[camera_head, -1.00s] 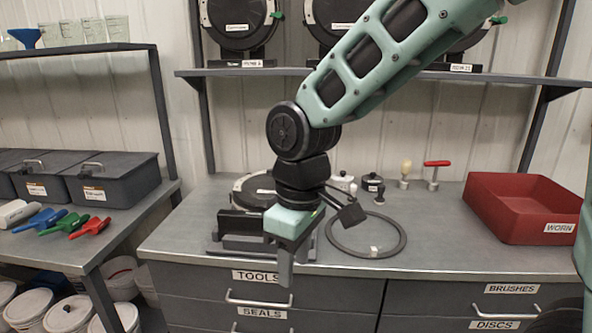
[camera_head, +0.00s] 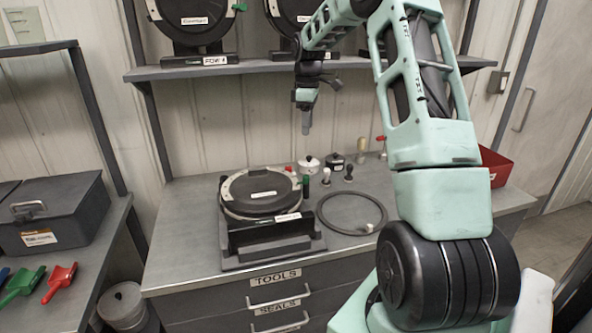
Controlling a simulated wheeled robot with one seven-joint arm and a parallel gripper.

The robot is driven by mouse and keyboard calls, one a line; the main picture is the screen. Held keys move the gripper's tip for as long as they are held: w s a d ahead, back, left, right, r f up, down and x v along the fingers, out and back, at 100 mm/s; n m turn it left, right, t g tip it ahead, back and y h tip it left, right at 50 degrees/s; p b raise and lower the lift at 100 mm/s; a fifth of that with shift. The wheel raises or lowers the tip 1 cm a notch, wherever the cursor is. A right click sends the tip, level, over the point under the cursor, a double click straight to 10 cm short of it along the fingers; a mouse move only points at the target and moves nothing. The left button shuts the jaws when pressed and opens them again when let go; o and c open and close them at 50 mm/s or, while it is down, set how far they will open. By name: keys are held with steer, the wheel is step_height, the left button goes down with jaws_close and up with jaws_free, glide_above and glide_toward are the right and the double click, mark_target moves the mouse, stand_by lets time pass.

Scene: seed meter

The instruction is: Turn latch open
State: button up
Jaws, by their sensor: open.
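The seed meter (camera_head: 262,182), a round black housing with a pale rim, rests in a dark stand (camera_head: 270,240) on the workbench. I cannot tell for sure whether the latch is turned open. My gripper (camera_head: 306,125) hangs in the air above and behind the meter, in front of the wall and near the shelf. It points down, is open and holds nothing visible. It is well apart from the latch.
A dark ring (camera_head: 351,212) lies right of the stand. Small knobs and a white-and-red pot (camera_head: 308,164) stand behind it. A red bin (camera_head: 496,168) is partly hidden by my arm. The shelf (camera_head: 200,71) holds more meters. Scoops (camera_head: 60,283) lie on the left bench.

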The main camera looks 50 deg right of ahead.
mark_target(306, 176)
step_height(306, 176, down, 17)
steer(key=p, duration=0.4)
steer(key=shift+r+p, duration=0.1)
steer(key=shift+p, duration=0.2)
jaws_close()
